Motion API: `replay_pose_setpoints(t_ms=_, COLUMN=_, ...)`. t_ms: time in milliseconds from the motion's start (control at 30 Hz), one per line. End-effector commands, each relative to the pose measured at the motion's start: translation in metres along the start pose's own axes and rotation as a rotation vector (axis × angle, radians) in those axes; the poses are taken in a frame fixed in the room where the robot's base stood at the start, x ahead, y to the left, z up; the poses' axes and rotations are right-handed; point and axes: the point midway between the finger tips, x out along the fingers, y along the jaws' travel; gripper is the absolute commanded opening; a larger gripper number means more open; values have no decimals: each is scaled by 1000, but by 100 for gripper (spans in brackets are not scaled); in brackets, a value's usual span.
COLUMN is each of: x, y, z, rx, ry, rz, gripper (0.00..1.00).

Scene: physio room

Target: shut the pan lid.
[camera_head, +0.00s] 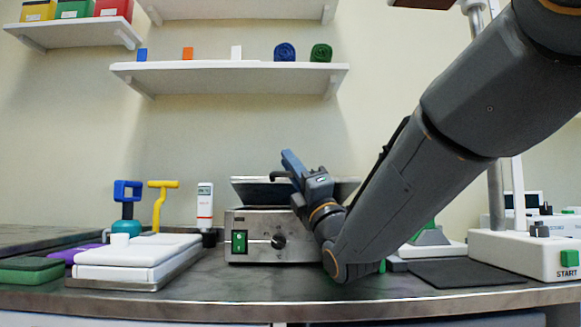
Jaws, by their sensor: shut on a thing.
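The pan is a steel box (252,222) on the counter, with a green lit switch and a black knob on its front. Its lid (255,190) is above the box, a pale-edged slab with a dark face towards me; its right part is hidden behind my gripper and arm. I cannot tell exactly how far it is raised. A dark handle (279,174) sticks out at the lid's front. My gripper (290,166) is at the handle and shut on it, though the fingers partly hide the contact.
A white padded block (140,250) and a green pad (30,270) lie to the left. Blue (128,190) and yellow (160,200) handled tools and a white bottle (205,203) stand behind. A dark mat (465,273) and a white START box (530,250) are right. Shelves hang above.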

Motion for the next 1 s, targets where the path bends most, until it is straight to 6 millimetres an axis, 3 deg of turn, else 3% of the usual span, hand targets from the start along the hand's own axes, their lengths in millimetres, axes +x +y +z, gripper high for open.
replay_pose_setpoints(t_ms=33, x=2, y=10, z=0, rx=-2, ry=0, rz=22, gripper=0)
replay_pose_setpoints(t_ms=367, x=1, y=13, z=-1, rx=-2, ry=2, rz=24, gripper=0)
replay_pose_setpoints(t_ms=400, x=0, y=14, z=-1, rx=-2, ry=2, rz=24, gripper=16)
replay_pose_setpoints(t_ms=433, x=0, y=14, z=-1, rx=-2, ry=2, rz=24, gripper=18)
replay_pose_setpoints(t_ms=1000, x=2, y=6, z=0, rx=0, ry=2, rz=14, gripper=18)
